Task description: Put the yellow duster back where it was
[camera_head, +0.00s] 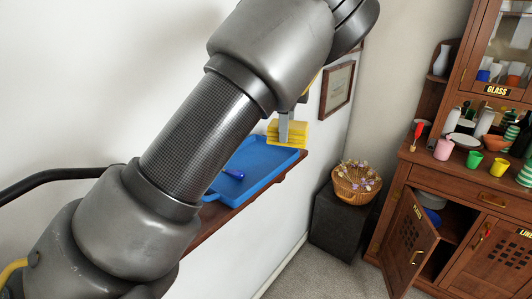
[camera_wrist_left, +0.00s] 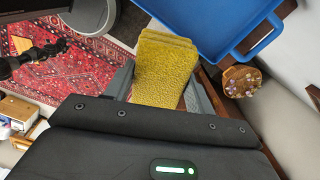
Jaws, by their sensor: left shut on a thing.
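The yellow duster (camera_head: 287,132) is a ridged yellow block, held in my left gripper (camera_head: 291,128) at the far end of the blue tray (camera_head: 262,160). In the left wrist view the duster (camera_wrist_left: 163,68) sticks out between the fingers, with the blue tray (camera_wrist_left: 222,52) beyond it. I cannot tell whether the duster touches the tray. The tray lies on a brown wall shelf (camera_head: 225,213). My left arm hides part of the tray and shelf. My right gripper is not in view.
A flower basket (camera_head: 356,182) stands on a dark box (camera_head: 340,222) past the shelf. A wooden cabinet (camera_head: 482,186) with crockery and an open lower door (camera_head: 410,243) stands at right. A framed picture (camera_head: 337,89) hangs nearby.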

